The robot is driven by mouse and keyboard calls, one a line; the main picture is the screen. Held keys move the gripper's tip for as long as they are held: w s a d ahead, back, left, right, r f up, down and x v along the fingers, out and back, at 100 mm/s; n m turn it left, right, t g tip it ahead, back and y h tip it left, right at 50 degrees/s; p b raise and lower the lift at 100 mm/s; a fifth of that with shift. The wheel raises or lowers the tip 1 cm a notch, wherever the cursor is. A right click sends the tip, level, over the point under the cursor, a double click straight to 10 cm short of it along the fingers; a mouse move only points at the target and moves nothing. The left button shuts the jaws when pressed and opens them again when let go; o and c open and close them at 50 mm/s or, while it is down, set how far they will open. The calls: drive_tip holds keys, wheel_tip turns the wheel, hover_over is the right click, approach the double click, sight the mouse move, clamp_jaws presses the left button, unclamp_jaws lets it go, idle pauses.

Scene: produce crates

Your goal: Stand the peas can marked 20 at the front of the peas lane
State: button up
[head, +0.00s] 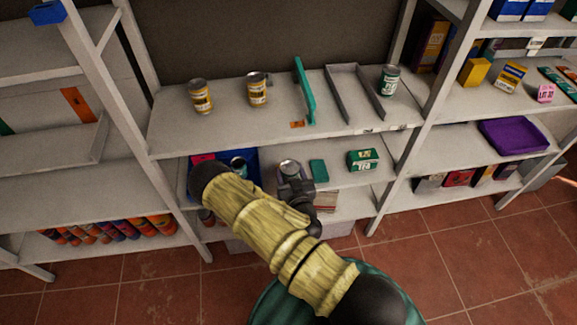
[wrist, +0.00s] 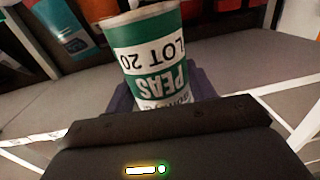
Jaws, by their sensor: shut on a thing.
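The peas can (wrist: 150,55) fills the middle of the wrist view, with a green and white label reading "PEAS" and "LOT 20", upside down there. In the head view the can (head: 289,167) shows its metal top at the lower shelf level. My gripper (head: 294,184) is shut on it; in the wrist view the dark jaws (wrist: 168,92) sit around its lower part. On the upper shelf, two dark rails (head: 338,95) form an empty lane. A green-labelled can (head: 389,80) stands just right of the right rail; its marking is too small to read.
Two yellow-labelled cans (head: 201,97) and a teal upright divider (head: 304,90) stand on the upper shelf (head: 170,127). On the lower shelf are a blue bin (head: 251,160), a teal box (head: 319,170) and a green box (head: 362,159). The upper shelf's edge lies above my gripper.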

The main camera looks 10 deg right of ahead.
drive_tip(key=shift+a+r, duration=0.1)
drive_tip(key=shift+r, duration=0.1)
drive_tip(key=shift+w+r, duration=0.1)
wheel_tip(320, 180, up, 6)
drive_tip(key=p, duration=0.5)
drive_tip(key=shift+p, duration=0.4)
